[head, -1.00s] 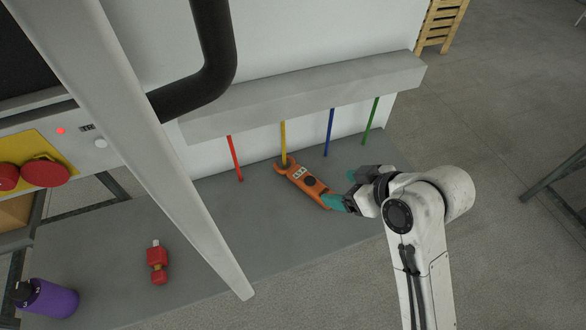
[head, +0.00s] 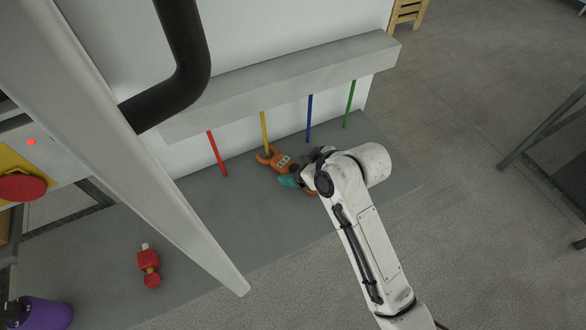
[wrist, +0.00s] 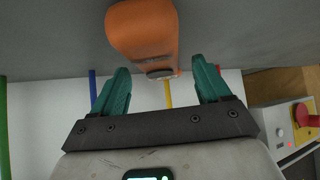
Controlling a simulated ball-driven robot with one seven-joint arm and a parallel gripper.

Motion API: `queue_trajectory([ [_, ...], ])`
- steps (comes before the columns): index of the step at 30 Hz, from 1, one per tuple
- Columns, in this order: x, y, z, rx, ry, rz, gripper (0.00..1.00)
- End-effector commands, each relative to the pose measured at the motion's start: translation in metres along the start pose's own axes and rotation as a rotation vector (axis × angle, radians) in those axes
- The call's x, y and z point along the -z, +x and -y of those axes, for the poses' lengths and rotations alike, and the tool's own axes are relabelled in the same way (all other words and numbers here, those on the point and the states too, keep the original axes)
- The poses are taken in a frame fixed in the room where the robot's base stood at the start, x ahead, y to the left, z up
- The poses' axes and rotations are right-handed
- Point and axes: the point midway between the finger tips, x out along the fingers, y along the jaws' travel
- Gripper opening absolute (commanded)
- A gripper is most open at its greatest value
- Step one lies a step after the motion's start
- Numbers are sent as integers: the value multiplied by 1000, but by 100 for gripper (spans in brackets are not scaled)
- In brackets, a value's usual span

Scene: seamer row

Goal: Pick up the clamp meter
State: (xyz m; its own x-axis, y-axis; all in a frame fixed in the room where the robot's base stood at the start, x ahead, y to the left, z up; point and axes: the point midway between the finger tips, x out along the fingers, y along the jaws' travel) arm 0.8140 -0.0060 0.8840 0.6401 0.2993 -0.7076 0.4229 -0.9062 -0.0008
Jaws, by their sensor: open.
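The orange clamp meter (head: 280,162) lies on the grey bench top, its curved jaw end at the foot of the yellow rod. I cannot tell whether the jaw goes around the rod. My gripper (head: 300,184) is low over the meter's near end and hides part of it in the head view. In the wrist view, the teal fingers (wrist: 160,76) stand apart, open and empty. The meter's orange body (wrist: 143,32) is just beyond the fingertips, in line with the gap between them. I cannot tell whether a finger touches it.
Red (head: 217,154), yellow (head: 264,132), blue (head: 309,117) and green (head: 349,103) rods come down from a grey beam (head: 285,85) to the bench. A red object (head: 149,267) and a purple container (head: 45,313) are at left. Bench between is clear.

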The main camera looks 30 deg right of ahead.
Motion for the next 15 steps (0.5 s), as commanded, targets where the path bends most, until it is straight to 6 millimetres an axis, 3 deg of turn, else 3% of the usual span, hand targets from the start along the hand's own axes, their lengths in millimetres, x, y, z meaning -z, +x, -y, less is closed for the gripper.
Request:
queue_trajectory([
  [9, 0, 7, 0, -1, 0, -1, 77],
  [15, 0, 7, 0, -1, 0, 0, 58],
])
